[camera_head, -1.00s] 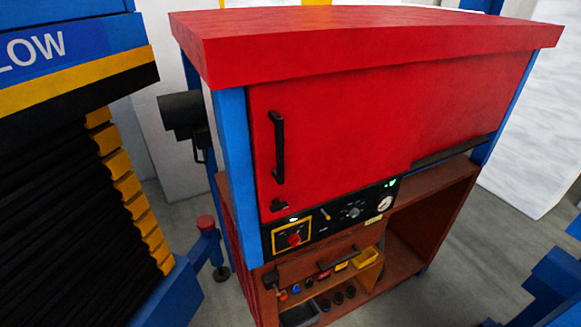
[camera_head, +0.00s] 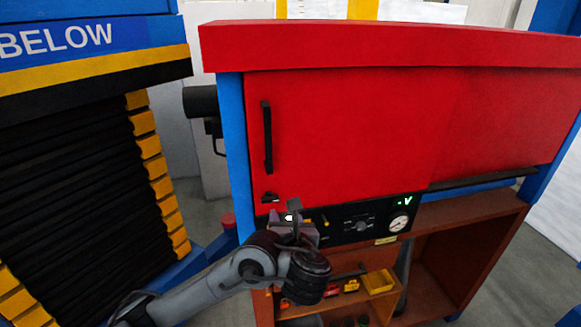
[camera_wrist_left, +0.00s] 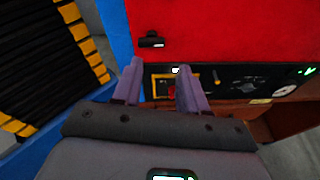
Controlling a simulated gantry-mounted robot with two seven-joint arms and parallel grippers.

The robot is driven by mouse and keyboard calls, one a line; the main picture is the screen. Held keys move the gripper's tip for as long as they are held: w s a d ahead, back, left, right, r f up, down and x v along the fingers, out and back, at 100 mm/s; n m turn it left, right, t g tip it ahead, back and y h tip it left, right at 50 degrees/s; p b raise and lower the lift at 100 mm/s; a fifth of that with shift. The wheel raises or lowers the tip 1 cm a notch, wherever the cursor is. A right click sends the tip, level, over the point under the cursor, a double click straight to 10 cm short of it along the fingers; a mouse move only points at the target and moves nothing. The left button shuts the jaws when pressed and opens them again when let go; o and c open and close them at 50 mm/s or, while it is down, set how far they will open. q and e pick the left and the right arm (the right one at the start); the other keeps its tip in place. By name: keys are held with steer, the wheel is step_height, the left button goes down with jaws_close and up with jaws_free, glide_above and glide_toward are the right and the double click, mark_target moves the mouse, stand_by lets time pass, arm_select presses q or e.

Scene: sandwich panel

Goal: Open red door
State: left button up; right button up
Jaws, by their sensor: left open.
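The red door (camera_head: 345,125) fills the front of the red cabinet and looks closed. Its black vertical handle (camera_head: 267,138) is on the left side, with a small black latch (camera_head: 270,198) below it. My left gripper (camera_head: 292,212) is in front of the control panel, below the handle and apart from it. In the left wrist view its two purple fingers (camera_wrist_left: 156,88) are open with nothing between them; the latch (camera_wrist_left: 151,41) shows just beyond them and the red door (camera_wrist_left: 220,28) above. The long handle is out of the wrist view. My right gripper is not in view.
A black control panel (camera_head: 360,222) with a gauge (camera_head: 399,223) runs under the door. Below are brown shelves (camera_head: 455,262) with a yellow bin (camera_head: 378,282). A blue post (camera_head: 237,155) borders the door's left edge. A black bellows stack (camera_head: 70,190) stands at left.

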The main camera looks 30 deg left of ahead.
mark_target(268, 133)
arm_select(q)
step_height(268, 133, up, 16)
steer(key=a+n+t+y+b, duration=0.1)
steer(key=a+n+t+y, duration=0.1)
steer(key=shift+n, duration=0.3)
steer(key=x, duration=0.2)
steer(key=p+x, duration=0.1)
steer(key=x, duration=0.2)
steer(key=r+x, duration=0.1)
steer(key=x, duration=0.2)
steer(key=shift+s+a+p, duration=0.1)
steer(key=shift+s+p, duration=0.05)
steer(key=shift+p, duration=0.2)
steer(key=shift+x, duration=1.4)
steer(key=shift+f, duration=0.2)
jaws_close()
